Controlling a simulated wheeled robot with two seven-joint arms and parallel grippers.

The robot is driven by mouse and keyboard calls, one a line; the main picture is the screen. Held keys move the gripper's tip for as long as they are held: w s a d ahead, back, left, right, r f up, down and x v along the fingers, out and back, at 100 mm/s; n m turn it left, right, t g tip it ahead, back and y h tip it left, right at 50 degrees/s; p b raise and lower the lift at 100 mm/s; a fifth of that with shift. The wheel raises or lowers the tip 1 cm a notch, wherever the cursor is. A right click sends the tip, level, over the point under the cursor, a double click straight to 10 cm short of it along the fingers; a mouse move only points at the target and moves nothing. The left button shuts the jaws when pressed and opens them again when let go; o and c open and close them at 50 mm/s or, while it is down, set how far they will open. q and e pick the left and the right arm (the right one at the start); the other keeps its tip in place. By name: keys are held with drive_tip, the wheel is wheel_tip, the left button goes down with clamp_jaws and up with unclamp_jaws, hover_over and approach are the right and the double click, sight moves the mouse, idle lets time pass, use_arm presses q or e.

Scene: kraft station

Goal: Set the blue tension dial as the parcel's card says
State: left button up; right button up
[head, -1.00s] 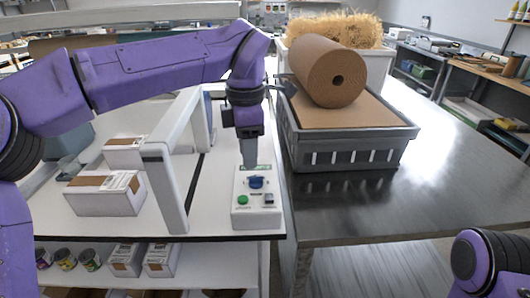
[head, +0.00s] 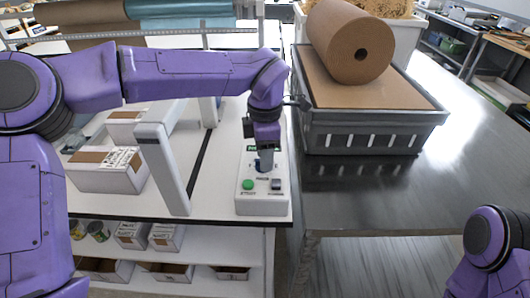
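The blue tension dial (head: 257,164) is on the top of a white control box (head: 262,206) at the bench's front right corner. My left gripper (head: 265,166) points down right at the dial and hides most of it. I cannot tell if the fingers touch the dial or how far apart they are. The dial's pointer and setting are hidden. A white parcel (head: 88,183) with a brown top carries a printed label (head: 121,159), too small to read. A second parcel (head: 122,127) sits behind it. My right gripper is out of view.
A green button (head: 247,184) and a dark switch (head: 276,184) sit on the box in front of the dial. A white frame (head: 162,168) stands left of it. A grey crate (head: 365,137) bearing a brown paper roll (head: 345,45) is on the metal table (head: 400,195), whose front is clear.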

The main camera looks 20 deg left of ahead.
use_arm(q)
drive_tip(key=shift+s, duration=0.15)
clamp_jaws()
drive_tip(key=shift+n, duration=0.3)
drive_tip(key=n, duration=0.3)
drive_tip(key=shift+n+b, duration=0.3)
drive_tip(key=n, duration=0.2)
drive_tip(key=n+b, duration=0.1)
drive_tip(key=shift+w+a+n, duration=0.1)
drive_tip(key=shift+w+n, duration=0.1)
drive_tip(key=shift+n, duration=0.2)
drive_tip(key=n+b, duration=0.2)
drive_tip(key=n, duration=0.2)
drive_tip(key=shift+a+n+b, duration=0.15)
drive_tip(key=shift+n+b, duration=0.7)
drive_tip(key=shift+n, duration=0.95)
drive_tip(key=shift+r, duration=0.1)
